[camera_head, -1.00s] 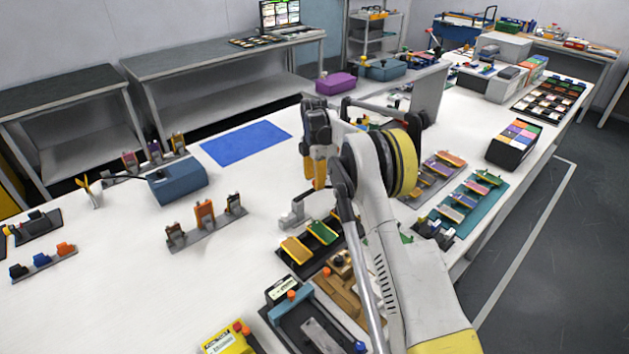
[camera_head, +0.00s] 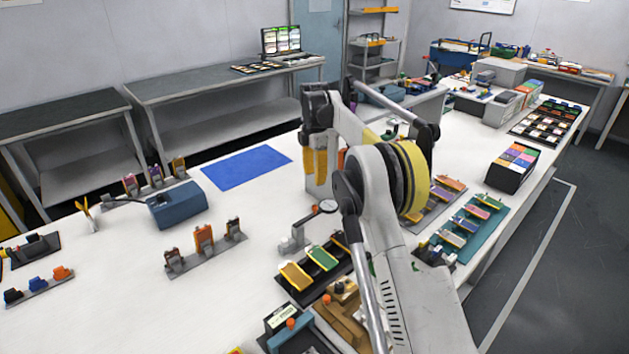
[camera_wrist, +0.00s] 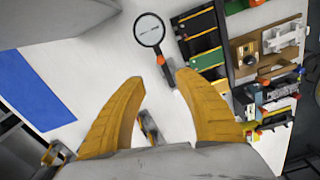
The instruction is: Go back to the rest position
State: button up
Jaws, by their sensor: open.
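My gripper (camera_head: 316,162) has yellow fingers and hangs above the white table (camera_head: 130,270), in front of the blue mat as the head view shows it. In the wrist view its fingers (camera_wrist: 157,82) are spread apart with nothing between them. A round magnifier on a stand (camera_head: 328,206) is on the table below; it also shows in the wrist view (camera_wrist: 150,31), beyond the fingertips. My arm hides part of the table's middle.
A black tray with green and orange cells (camera_head: 322,258) lies near my arm. A blue-grey box (camera_head: 178,205), a rack with cells (camera_head: 205,243) and a blue mat (camera_head: 246,168) are to the left. A multicoloured block (camera_head: 515,166) stands right.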

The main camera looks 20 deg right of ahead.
dwell(0.3)
jog(key=s+a+r+m+t+b, duration=0.1)
jog(key=s+a+r+m+t, duration=0.15)
jog(key=s+r+m, duration=0.55)
jog(key=s+a+r+m+t+b, duration=0.1)
jog(key=s+a+r+m, duration=0.15)
jog(key=s+r, duration=0.6)
jog(key=s+a+f+m+t, duration=0.1)
jog(key=s+f+m, duration=0.2)
jog(key=s, duration=0.6)
jog(key=s+a+f+m+t, duration=0.1)
jog(key=s+f+m, duration=0.2)
jog(key=s+f, duration=0.2)
jog(key=s+a+f+m+t, duration=0.1)
jog(key=s+a+f+m, duration=0.1)
jog(key=s, duration=1)
notch_tip(320, 180, down, 2)
jog(key=shift+s+f+m+t+b, duration=0.1)
jog(key=shift+s+m+t+b, duration=0.3)
jog(key=shift+m, duration=0.45)
